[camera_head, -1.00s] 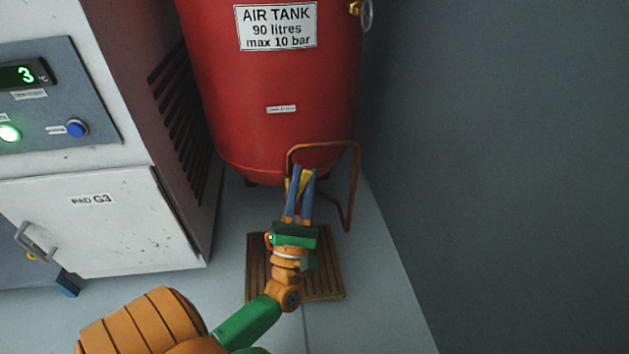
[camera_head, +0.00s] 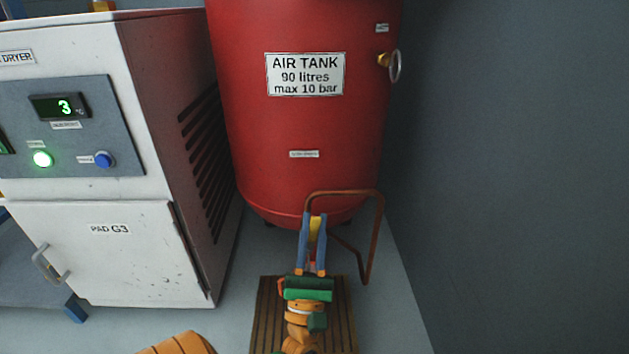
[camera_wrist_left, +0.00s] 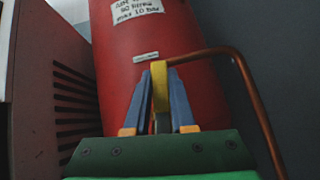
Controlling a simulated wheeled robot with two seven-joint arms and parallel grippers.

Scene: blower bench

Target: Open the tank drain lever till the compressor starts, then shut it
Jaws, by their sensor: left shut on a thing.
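The red air tank (camera_head: 315,125) stands upright at the middle. The yellow drain lever (camera_head: 316,227) is at its bottom, near a copper pipe (camera_head: 377,235). My left gripper (camera_head: 314,217) is shut on the lever, with a blue finger on either side. In the left wrist view, the yellow lever (camera_wrist_left: 161,92) shows between the two fingers (camera_wrist_left: 160,85), under the tank's (camera_wrist_left: 150,45) front. The valve body behind the lever is hidden. My right gripper is not in view.
A white dryer (camera_head: 95,255) with a lit green lamp (camera_head: 42,159) and a display reading 3 stands left of the tank. A slatted wooden grate (camera_head: 267,315) lies on the floor under my left gripper. A grey wall is at the right.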

